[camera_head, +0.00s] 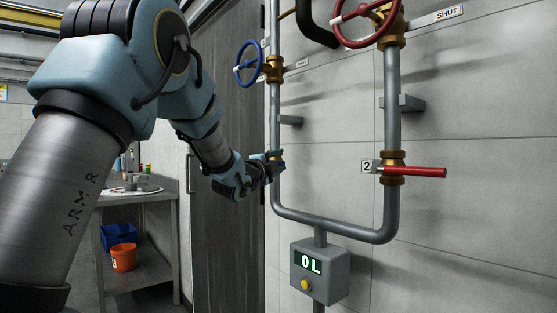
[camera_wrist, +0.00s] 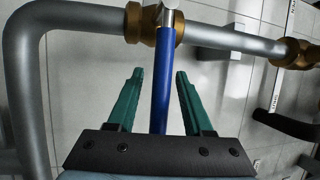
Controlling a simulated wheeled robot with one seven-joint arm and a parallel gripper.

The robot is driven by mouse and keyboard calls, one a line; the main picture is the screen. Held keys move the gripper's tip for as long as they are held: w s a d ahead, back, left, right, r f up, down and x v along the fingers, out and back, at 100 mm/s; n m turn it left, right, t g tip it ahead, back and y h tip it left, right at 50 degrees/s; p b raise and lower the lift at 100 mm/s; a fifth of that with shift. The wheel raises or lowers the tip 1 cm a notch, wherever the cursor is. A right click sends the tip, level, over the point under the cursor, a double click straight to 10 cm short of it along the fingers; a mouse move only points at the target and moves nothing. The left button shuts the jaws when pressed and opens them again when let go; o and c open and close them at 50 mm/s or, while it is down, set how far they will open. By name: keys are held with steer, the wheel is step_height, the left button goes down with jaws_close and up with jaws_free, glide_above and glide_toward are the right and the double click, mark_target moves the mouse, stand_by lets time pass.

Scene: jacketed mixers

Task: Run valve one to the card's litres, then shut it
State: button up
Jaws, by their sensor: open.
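My gripper (camera_head: 270,168) is at the left pipe in the head view, at a brass valve (camera_head: 274,154) mostly hidden by it. In the wrist view its green fingers (camera_wrist: 158,73) are open, one on each side of a blue lever (camera_wrist: 162,90), with gaps showing. The lever sticks out from the brass fitting (camera_wrist: 139,24), square to the pipe. The meter box (camera_head: 320,272) reads 0 L and has a yellow button (camera_head: 306,284). I cannot make out a card giving litres.
A red lever (camera_head: 415,171), tagged 2, sticks out sideways on the right pipe (camera_head: 392,105). A blue handwheel (camera_head: 250,64) and a red handwheel (camera_head: 364,22) are above. A bench (camera_head: 163,190) with an orange bucket (camera_head: 124,257) stands at left.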

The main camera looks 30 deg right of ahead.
steer(key=shift+c, duration=0.2)
jaws_close()
stand_by(1.3)
